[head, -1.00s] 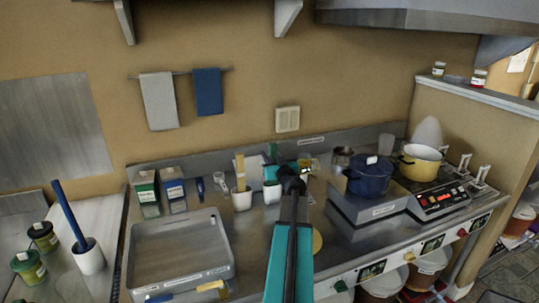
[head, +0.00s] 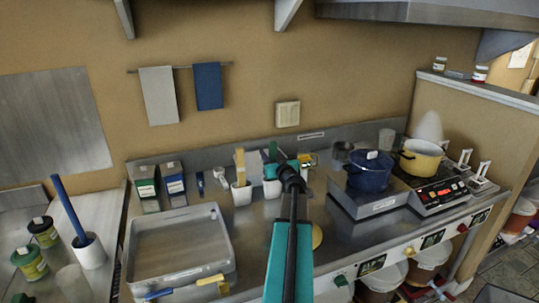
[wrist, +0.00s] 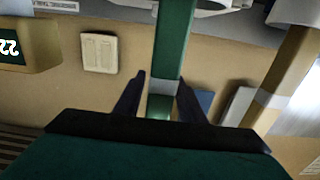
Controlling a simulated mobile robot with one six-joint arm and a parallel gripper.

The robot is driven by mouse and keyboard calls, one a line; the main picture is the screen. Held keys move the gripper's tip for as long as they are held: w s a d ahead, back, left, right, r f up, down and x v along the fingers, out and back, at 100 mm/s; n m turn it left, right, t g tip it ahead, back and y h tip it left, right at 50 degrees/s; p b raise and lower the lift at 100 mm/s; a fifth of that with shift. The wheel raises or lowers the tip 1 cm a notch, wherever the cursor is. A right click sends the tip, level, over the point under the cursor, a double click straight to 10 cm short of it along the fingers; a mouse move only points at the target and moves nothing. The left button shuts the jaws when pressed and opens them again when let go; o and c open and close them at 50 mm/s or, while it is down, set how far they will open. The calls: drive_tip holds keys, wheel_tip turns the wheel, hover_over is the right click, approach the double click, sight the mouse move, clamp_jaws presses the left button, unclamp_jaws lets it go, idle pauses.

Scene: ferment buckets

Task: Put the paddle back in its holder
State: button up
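A green-handled paddle (head: 273,150) stands upright in a white holder (head: 272,188) at the back of the steel counter. My gripper (head: 279,167) is at this handle in the head view. In the wrist view the green handle (wrist: 173,40) runs between my two fingertips (wrist: 161,78), with a gap at the left finger, so the gripper looks open around it. A wooden paddle (head: 240,161) stands in another white holder (head: 241,195) just to the left; it also shows in the wrist view (wrist: 290,75). A blue-handled paddle (head: 68,205) stands in a white holder (head: 89,252) at the far left.
A steel tray (head: 222,240) lies left of my arm, with a yellow-handled tool (head: 210,280) at its front edge. Boxes (head: 145,183) stand behind it. A blue pot (head: 368,173) and a yellow pot (head: 420,160) stand to the right.

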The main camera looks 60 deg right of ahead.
drive_tip(key=shift+o, duration=0.7)
drive_tip(key=v, duration=1.1)
drive_tip(key=shift+s+a+p, duration=0.2)
drive_tip(key=shift+p, duration=0.15)
drive_tip(key=shift+r, duration=0.1)
drive_tip(key=shift+s+a+p, duration=0.25)
drive_tip(key=shift+s+p, duration=0.1)
drive_tip(key=shift+p, duration=0.8)
drive_tip(key=p, duration=0.2)
drive_tip(key=shift+s+a+p, duration=0.35)
drive_tip(key=shift+s, duration=0.05)
drive_tip(key=shift+s, duration=0.15)
